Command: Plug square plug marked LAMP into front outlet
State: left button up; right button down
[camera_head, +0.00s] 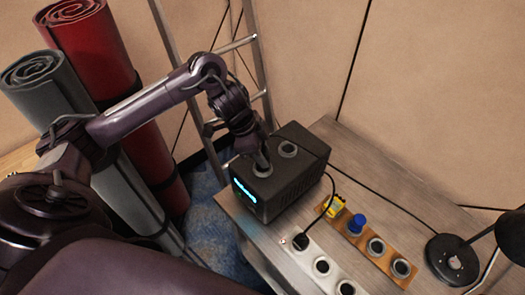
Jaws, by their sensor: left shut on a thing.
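My left gripper (262,160) reaches down to the top of a black box (298,185) with a lit blue display. It is shut on the square plug, which the fingers hide almost fully; no LAMP marking can be read. The fingers are right at the front outlet (262,171), a round grey-rimmed socket nearer me. I cannot tell how far the plug is in. The rear outlet (288,149) on the box looks empty. My right gripper is not in view.
On the table (370,160), a pale strip (311,254) holds a black plug (300,241). An orange strip (388,257) holds a yellow plug (334,206) and a blue plug (357,224). A black lamp (452,260) stands right. Rolled mats (95,50) and a ladder (172,35) stand left.

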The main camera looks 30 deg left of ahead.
pick_arm(q)
jog(key=shift+a, duration=0.1)
dwell(0.3)
jog(key=shift+r+p, duration=0.1)
jog(key=shift+p, duration=0.35)
jog(key=shift+f, duration=0.25)
dwell(0.6)
jog(key=shift+f+b, duration=0.45)
jog(key=shift+f, duration=0.45)
dwell(0.6)
jog(key=o, duration=1.6)
jog(key=shift+c, duration=0.2)
jog(key=shift+r, duration=0.1)
